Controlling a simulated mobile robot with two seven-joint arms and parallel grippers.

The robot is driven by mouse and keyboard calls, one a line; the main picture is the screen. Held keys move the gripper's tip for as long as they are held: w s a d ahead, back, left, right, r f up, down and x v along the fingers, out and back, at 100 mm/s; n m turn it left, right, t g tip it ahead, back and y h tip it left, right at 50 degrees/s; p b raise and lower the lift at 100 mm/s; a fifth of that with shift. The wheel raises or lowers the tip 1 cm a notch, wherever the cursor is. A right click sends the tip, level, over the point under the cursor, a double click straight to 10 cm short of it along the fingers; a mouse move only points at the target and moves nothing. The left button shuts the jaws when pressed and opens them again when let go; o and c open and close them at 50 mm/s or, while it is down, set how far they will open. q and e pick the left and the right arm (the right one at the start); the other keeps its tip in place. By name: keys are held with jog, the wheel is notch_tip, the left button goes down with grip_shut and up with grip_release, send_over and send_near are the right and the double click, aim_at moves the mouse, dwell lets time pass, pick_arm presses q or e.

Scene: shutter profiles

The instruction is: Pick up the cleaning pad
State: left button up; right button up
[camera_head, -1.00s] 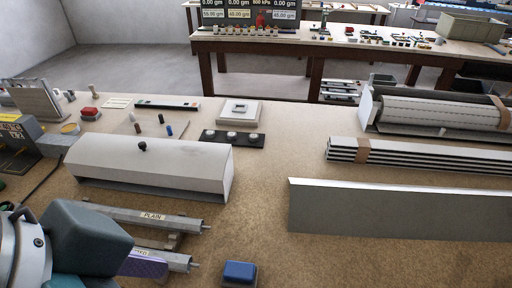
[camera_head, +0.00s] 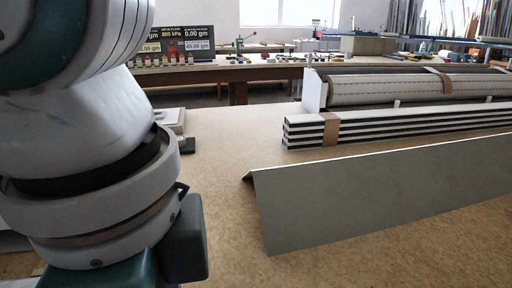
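No cleaning pad can be made out now; the near-left part of the bench is hidden behind my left arm (camera_head: 85,150). The arm fills the left of the head view. The dark teal housing (camera_head: 182,245) at its lower end reaches the bottom of the picture. The fingertips of my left gripper do not show, so I cannot see whether it is open or holds something. My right gripper is not in view.
A long grey angled profile (camera_head: 380,195) lies at the right. Behind it are a strapped stack of slats (camera_head: 400,128) and a roller shutter in a housing (camera_head: 400,88). A second bench (camera_head: 270,72) stands behind. Bare bench lies between arm and profile.

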pick_arm(q)
notch_tip(320, 180, down, 4)
jog(key=shift+s+r, duration=0.1)
notch_tip(320, 180, down, 6)
jog(key=shift+d+r+b, duration=0.1)
jog(key=shift+r+b, duration=0.1)
jog(key=shift+b, duration=0.65)
jog(key=c, duration=1.3)
jog(key=shift+w+r, duration=0.1)
jog(key=shift+w, duration=0.1)
notch_tip(320, 180, up, 20)
jog(key=p, duration=0.4)
